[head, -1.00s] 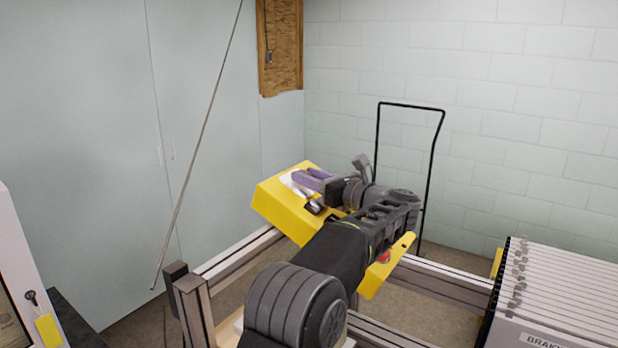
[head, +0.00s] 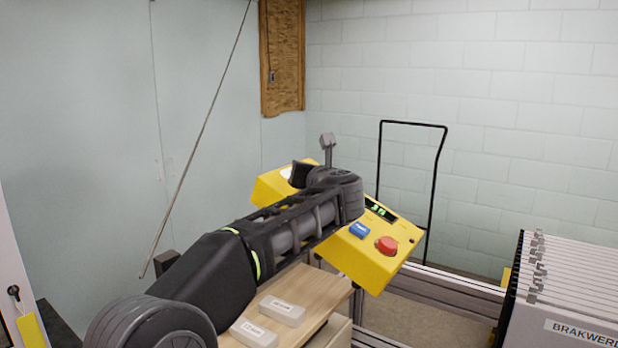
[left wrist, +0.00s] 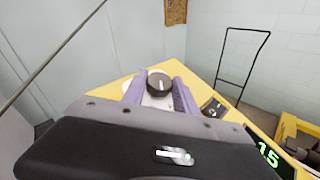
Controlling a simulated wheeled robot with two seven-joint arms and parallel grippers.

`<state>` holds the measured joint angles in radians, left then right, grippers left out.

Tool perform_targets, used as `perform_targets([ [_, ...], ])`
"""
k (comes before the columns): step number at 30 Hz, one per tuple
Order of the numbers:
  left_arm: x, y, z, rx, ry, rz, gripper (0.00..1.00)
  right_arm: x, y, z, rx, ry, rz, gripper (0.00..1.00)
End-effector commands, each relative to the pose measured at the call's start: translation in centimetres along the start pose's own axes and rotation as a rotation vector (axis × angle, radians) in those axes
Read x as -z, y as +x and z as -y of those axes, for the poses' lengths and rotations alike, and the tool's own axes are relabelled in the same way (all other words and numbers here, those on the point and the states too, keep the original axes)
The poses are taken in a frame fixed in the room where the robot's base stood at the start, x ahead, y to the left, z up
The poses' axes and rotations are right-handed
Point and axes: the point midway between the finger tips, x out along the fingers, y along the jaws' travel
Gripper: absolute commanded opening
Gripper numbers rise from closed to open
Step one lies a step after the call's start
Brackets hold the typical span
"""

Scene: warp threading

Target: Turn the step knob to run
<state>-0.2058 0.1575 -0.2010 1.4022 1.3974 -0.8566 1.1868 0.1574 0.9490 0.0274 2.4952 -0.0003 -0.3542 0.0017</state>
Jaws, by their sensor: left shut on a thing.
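The yellow control box (head: 365,256) stands on the frame in the head view. In the left wrist view, the round black step knob (left wrist: 160,83), with a pale pointer mark, sits between the purple fingers of my left gripper (left wrist: 160,92). The fingers are shut on the knob's sides. A white patch on the panel shows beside them. In the head view, my left wrist and forearm cover the knob and the fingers. The knob's position labels cannot be read. My right gripper is in neither current view.
The box also carries a red button (head: 386,245), a blue button (head: 359,230) and a lit green display, which reads 15 in the left wrist view (left wrist: 268,153). A wooden surface (head: 318,302) with small labelled blocks lies below my arm.

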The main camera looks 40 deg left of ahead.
Motion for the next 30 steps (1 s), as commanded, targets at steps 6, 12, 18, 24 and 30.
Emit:
perform_targets([
  [6, -0.2, 0.0, -0.4, 0.114, 0.045, -0.003, 0.00, -0.1, -1.1, 0.4, -0.003, 0.002, 0.003, 0.36],
  [12, -0.1, 0.0, -0.3, 0.165, 0.065, -0.002, 0.00, -0.2, -1.5, 0.4, -0.006, 0.004, 0.004, 0.36],
  [18, 0.0, 0.0, -0.2, 0.176, 0.069, -0.002, 0.00, -0.2, -1.4, 0.4, -0.006, 0.004, 0.005, 0.36],
  [24, 0.0, 0.1, -0.2, 0.175, 0.069, -0.002, 0.00, -0.2, -1.4, 0.4, -0.006, 0.004, 0.005, 0.36],
  [30, 0.0, 0.1, -0.2, 0.175, 0.069, -0.002, 0.49, -0.2, -1.4, 0.4, -0.006, 0.004, 0.005, 0.36],
])
